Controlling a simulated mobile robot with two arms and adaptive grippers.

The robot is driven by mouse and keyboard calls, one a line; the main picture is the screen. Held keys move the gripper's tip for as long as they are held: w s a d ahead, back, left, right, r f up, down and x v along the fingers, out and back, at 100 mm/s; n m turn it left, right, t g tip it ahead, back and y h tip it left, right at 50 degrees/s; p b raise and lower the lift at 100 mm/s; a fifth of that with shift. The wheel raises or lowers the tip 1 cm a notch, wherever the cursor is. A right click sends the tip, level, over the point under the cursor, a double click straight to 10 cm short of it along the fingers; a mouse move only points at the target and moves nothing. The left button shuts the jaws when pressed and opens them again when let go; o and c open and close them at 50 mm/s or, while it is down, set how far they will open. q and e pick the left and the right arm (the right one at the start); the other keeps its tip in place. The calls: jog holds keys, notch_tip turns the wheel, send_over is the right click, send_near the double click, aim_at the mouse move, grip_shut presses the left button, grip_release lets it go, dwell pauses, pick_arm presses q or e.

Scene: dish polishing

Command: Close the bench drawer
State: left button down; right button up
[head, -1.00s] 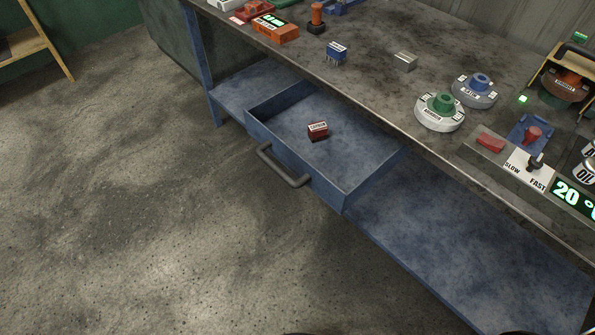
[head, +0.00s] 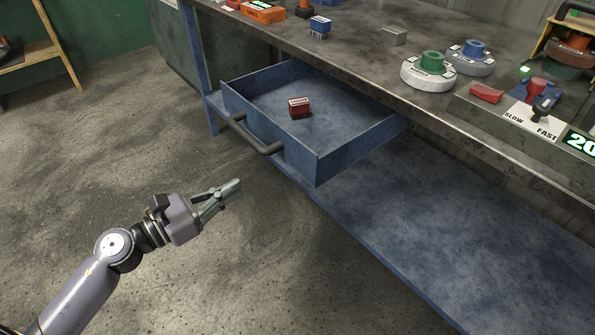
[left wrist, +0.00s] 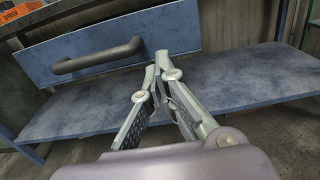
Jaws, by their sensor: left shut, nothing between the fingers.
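The blue bench drawer (head: 303,165) stands pulled out under the workbench in the head view. A dark red block with a pale label (head: 299,108) lies inside it. The grey bar handle (head: 255,136) runs along the drawer's front. My left gripper (head: 236,184) is shut and empty, below and in front of the handle, apart from it. In the left wrist view the drawer front (left wrist: 120,45) and the handle (left wrist: 97,57) show ahead, to the left of my left gripper's fingertips (left wrist: 155,62). My right gripper is not in view.
A blue lower shelf (head: 430,230) runs beneath the drawer. The concrete floor in front is clear.

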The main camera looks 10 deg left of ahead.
aim_at(292, 154)
pick_arm(q)
jog(key=p+x, duration=0.3)
jog(key=x, duration=0.9)
jog(key=shift+w+d+r, duration=0.15)
jog(key=shift+w, duration=0.2)
jog(key=shift+w+d, duration=0.35)
jog(key=shift+w, duration=0.05)
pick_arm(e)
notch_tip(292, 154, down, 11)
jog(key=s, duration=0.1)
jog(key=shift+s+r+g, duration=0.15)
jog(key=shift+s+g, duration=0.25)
